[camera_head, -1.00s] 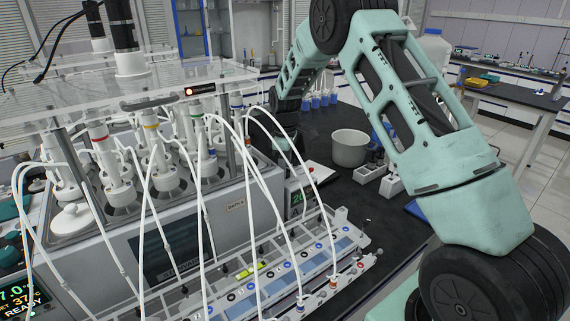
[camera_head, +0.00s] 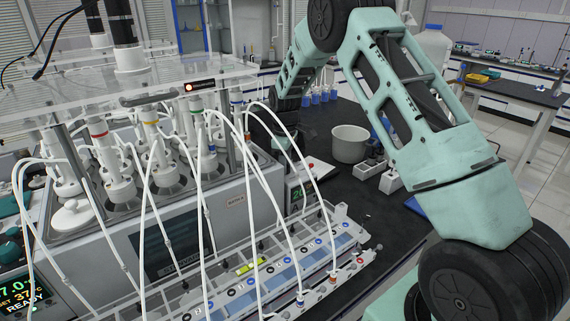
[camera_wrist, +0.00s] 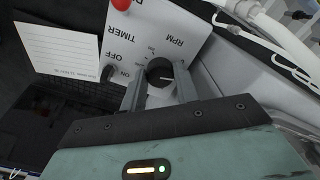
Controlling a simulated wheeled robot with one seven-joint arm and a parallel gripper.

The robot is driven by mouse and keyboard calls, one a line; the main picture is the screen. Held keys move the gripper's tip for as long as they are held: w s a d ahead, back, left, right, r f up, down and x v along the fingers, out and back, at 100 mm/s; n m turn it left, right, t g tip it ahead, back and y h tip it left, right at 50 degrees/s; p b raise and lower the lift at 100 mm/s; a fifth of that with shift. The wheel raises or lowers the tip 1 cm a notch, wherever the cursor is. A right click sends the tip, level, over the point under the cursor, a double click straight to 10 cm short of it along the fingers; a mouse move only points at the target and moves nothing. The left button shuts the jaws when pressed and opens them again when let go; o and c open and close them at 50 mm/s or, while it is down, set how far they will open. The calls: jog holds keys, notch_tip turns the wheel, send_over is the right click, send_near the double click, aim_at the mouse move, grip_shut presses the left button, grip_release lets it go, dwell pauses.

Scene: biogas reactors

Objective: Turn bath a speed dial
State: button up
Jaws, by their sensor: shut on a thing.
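The speed dial (camera_wrist: 159,71) is a black round knob with a pale pointer line, on a white panel (camera_wrist: 175,28) marked RPM, TIMER, ON and OFF, which read upside down in the wrist view. My gripper (camera_wrist: 159,86) is shut on the dial, with one grey finger on each side of it. Bath A (camera_head: 203,213) is the grey box labelled BATH A in the head view. A green display (camera_head: 298,192) shows on its right end. In the head view the dial cannot be made out.
A red button (camera_wrist: 118,21) and a white note card (camera_wrist: 60,48) lie close to my gripper. White tubes (camera_wrist: 262,32) run on the right of the wrist view. A grey pot (camera_head: 349,144) stands on the black bench beyond bath A.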

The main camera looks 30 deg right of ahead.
jog(key=m+b, duration=0.1)
jog(key=m, duration=0.9)
jog(key=shift+b, duration=0.35)
jog(key=m, duration=0.3)
jog(key=shift+r+m, duration=0.1)
jog(key=shift+m, duration=0.3)
jog(key=m, duration=0.5)
jog(key=m+p, duration=0.1)
jog(key=m, duration=0.3)
jog(key=shift+w, duration=0.1)
jog(key=shift+m, duration=0.4)
jog(key=o, duration=1)
jog(key=shift+c, duration=0.2)
